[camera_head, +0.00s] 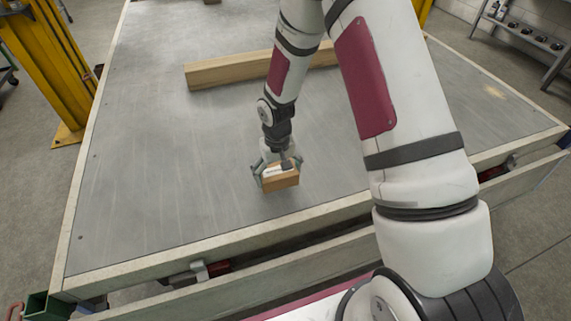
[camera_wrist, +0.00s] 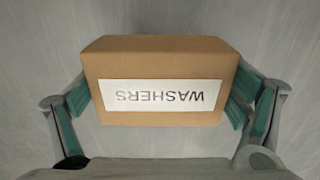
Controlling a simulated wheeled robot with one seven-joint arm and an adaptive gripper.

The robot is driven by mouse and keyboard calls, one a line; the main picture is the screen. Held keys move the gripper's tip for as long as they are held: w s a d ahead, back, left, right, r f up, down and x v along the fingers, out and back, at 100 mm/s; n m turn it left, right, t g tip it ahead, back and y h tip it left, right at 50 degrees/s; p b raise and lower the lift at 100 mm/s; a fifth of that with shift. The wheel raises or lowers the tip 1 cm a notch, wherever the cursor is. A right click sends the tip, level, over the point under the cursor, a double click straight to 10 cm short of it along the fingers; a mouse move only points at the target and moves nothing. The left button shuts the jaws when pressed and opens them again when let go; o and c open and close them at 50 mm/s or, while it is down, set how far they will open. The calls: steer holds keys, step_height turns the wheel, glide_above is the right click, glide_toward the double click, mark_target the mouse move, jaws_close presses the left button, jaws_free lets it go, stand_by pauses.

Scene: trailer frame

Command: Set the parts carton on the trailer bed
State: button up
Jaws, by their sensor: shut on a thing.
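The parts carton (camera_head: 281,182) is a small brown box over the grey trailer bed (camera_head: 150,170), near the bed's front edge. In the wrist view the carton (camera_wrist: 160,58) fills the middle and bears a white label reading "WASHERS", upside down. My gripper (camera_head: 275,174) is shut on the carton, with one finger against each side. The gripper's fingers also show in the wrist view (camera_wrist: 161,103). I cannot tell whether the carton's underside touches the bed or hangs just above it.
A wooden beam (camera_head: 228,72) lies across the bed behind my gripper. A yellow post (camera_head: 52,60) stands left of the trailer. A grey shelf (camera_head: 530,38) with small items is at the far right. The bed's left part is clear.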

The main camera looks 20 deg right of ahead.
steer(key=w+d, duration=0.2)
steer(key=w, duration=0.2)
steer(key=shift+w+d+f, duration=0.3)
steer(key=shift+d, duration=0.1)
steer(key=shift+w+d+f, duration=0.1)
steer(key=shift+w+f, duration=0.05)
steer(key=shift+f, duration=0.75)
steer(key=shift+w+d+f, duration=0.1)
steer(key=shift+w+f, duration=0.05)
steer(key=shift+f, duration=0.7)
steer(key=shift+f, duration=0.1)
steer(key=o, duration=1.1)
steer(key=shift+f, duration=0.1)
steer(key=shift+o, duration=0.3)
